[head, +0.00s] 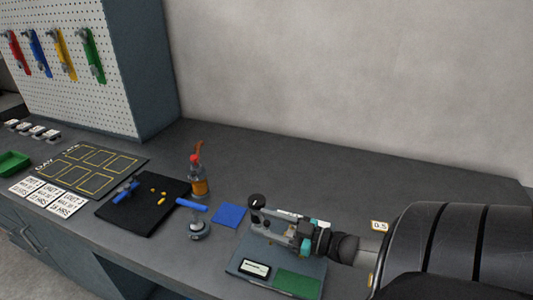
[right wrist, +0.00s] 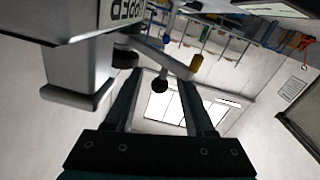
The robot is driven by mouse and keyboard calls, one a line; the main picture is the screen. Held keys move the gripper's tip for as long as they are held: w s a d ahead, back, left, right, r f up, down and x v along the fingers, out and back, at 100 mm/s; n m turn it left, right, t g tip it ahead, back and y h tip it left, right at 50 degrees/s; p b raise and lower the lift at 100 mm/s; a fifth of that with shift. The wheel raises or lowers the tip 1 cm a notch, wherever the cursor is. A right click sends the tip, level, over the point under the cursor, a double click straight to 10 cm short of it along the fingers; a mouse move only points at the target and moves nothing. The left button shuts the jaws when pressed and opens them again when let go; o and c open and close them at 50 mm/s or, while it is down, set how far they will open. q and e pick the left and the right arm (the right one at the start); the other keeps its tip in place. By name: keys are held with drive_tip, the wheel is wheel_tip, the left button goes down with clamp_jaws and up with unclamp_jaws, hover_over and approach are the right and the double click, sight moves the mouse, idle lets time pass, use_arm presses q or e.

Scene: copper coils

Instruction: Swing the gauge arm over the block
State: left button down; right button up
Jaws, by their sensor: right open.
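The gauge stand (head: 258,222) stands at the front of the bench, with a black round knob (head: 257,201) at its top left. In the right wrist view a grey metal arm (right wrist: 165,58) with a black ball knob (right wrist: 159,85) runs across, close to a thick grey post (right wrist: 80,75). My right gripper (right wrist: 159,90) is open, and the ball shows between its two dark fingers. I cannot tell whether they touch it. In the head view my right gripper (head: 302,233) reaches in from the right, hiding part of the stand. I cannot make out the block clearly.
A base plate with a small display (head: 255,267) and a green pad (head: 297,283) lies below the gripper. The bench behind is clear.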

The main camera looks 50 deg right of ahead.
idle(0.3)
drive_tip(key=v, duration=1.5)
drive_tip(key=shift+s+p, duration=0.15)
drive_tip(key=shift+p, duration=0.2)
